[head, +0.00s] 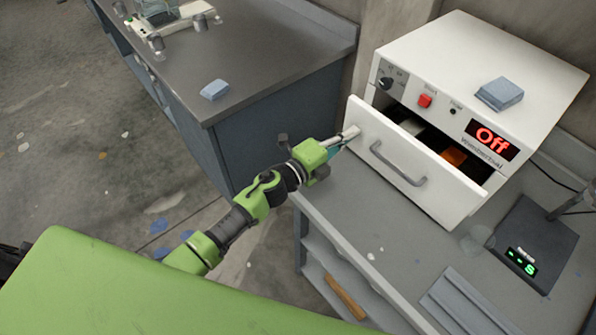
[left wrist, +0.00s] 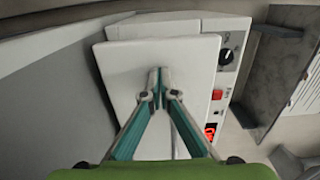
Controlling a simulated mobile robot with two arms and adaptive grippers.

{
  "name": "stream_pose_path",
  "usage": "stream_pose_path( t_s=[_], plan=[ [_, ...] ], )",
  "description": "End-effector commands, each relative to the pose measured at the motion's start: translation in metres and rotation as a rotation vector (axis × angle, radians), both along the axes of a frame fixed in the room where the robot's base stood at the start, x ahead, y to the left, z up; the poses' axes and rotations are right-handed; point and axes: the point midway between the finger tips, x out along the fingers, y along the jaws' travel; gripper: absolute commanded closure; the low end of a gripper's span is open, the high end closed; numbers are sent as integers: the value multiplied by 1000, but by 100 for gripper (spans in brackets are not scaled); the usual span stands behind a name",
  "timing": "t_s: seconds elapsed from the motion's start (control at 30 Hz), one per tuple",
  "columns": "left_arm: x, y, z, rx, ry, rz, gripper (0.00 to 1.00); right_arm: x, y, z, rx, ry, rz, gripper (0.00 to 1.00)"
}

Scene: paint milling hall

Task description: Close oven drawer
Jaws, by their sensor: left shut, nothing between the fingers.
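The white oven (head: 478,60) stands on the grey bench, with its drawer (head: 360,125) pulled partly out at the front. The drawer front has a grey bar handle (head: 397,164). Items inside, one of them orange (head: 454,156), show through the gap above the drawer front. My left gripper (head: 352,132) is shut and empty, with its fingertips at the left part of the drawer front, away from the handle. In the left wrist view the shut fingertips (left wrist: 159,72) overlap the white drawer front (left wrist: 115,68); I cannot tell whether they touch it. My right gripper is not in view.
A blue-grey block (head: 499,93) lies on the oven top. A black device with a green display (head: 532,246) stands right of the drawer. Bench space in front of the drawer is mostly clear.

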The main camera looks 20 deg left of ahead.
Motion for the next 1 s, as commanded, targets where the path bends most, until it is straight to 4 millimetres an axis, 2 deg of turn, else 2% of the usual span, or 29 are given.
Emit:
stream_pose_path(
  t_s=[0.03, 0.2, 0.4, 1.0],
  plan=[
    [10, -7, -2, 0, -2, -1, 100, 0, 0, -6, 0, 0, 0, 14],
    [35, -24, -2, 0, -1, 0, 100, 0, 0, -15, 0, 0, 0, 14],
    [52, -35, -2, 1, 1, 0, 100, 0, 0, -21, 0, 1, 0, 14],
    [59, -39, 3, -3, -4, 1, 100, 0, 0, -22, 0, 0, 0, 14]
  ],
)
